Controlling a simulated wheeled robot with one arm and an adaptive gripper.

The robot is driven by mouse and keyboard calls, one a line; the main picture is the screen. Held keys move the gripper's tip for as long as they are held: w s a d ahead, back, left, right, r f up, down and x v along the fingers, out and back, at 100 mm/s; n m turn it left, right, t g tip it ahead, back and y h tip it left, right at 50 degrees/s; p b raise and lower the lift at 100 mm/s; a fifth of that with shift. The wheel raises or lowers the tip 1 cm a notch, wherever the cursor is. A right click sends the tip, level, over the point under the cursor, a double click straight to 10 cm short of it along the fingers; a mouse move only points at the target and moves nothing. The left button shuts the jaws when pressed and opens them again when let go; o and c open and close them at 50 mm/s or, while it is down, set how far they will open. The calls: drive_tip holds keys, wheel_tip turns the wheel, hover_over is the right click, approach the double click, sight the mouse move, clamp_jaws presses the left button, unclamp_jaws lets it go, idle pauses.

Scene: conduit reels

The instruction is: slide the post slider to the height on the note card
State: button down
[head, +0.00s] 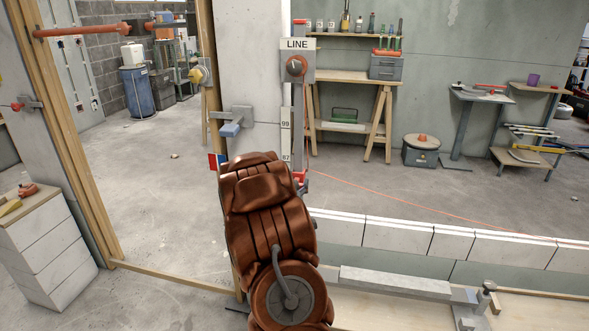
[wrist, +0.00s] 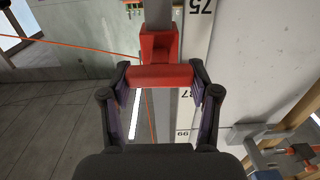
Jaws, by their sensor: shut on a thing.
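The red post slider (wrist: 160,58) sits on a grey post with a white number scale (wrist: 190,60) beside it. In the wrist view the scale is upside down, with 75, 87 and 99 readable, and the slider lies between 75 and 87. My gripper (wrist: 160,78) is shut on the slider's red crossbar, one finger at each end. In the head view the slider (head: 300,177) shows just below the 87 mark, and my copper-brown arm hides the gripper. I cannot identify the note card.
A "LINE" sign (head: 297,44) tops the post. An orange line runs rightward from near the slider. A grey clamp with a blue handle (head: 230,130) projects left of the post. A low block wall (head: 400,235) lies to the right. Open floor (head: 160,200) lies to the left.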

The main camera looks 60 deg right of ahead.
wheel_tip(320, 180, down, 21)
drive_tip(key=b, duration=0.4)
drive_tip(key=shift+s+b, duration=0.15)
drive_tip(key=shift+b, duration=0.15)
drive_tip(key=shift+f, duration=0.15)
drive_tip(key=c, duration=0.5)
unclamp_jaws()
drive_tip(key=shift+o, duration=1.3)
drive_tip(key=v, duration=1.2)
